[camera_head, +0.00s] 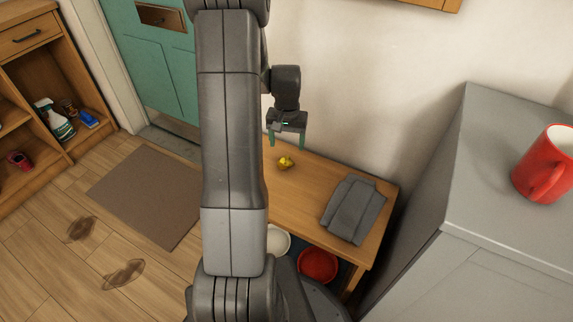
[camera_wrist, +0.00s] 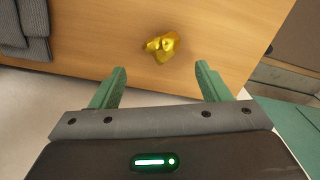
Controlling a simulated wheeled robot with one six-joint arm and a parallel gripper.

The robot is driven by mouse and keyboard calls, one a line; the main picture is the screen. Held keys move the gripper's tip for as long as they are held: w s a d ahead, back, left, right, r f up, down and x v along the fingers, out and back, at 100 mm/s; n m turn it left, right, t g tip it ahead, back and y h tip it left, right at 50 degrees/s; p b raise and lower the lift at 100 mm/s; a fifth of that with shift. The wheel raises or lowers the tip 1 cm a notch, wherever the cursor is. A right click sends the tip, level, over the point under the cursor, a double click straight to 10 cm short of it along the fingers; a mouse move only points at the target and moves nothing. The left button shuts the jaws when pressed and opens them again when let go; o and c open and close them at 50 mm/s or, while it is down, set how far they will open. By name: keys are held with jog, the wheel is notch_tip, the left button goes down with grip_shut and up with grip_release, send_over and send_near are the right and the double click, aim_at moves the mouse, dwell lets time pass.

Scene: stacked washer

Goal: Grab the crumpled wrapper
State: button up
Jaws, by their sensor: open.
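The crumpled wrapper (camera_head: 286,162) is a small shiny gold lump on the wooden bench top. In the wrist view the wrapper (camera_wrist: 161,46) lies beyond the fingertips, roughly centred between them. My gripper (camera_head: 287,143) has two green fingers spread apart with nothing between them. It hangs above the bench, close to the wrapper and not touching it. The open fingers also show in the wrist view (camera_wrist: 160,70).
A folded grey cloth (camera_head: 353,208) lies on the wooden bench (camera_head: 307,197), right of the wrapper. A red bowl (camera_head: 317,265) and a white bowl (camera_head: 278,240) sit below. A grey cabinet (camera_head: 480,150) with a red mug (camera_head: 545,168) stands at right. The wall is behind.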

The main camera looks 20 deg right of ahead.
aim_at(287, 158)
notch_tip(287, 158, down, 8)
jog(key=b, duration=0.3)
jog(key=shift+r, duration=0.1)
jog(key=c, duration=1)
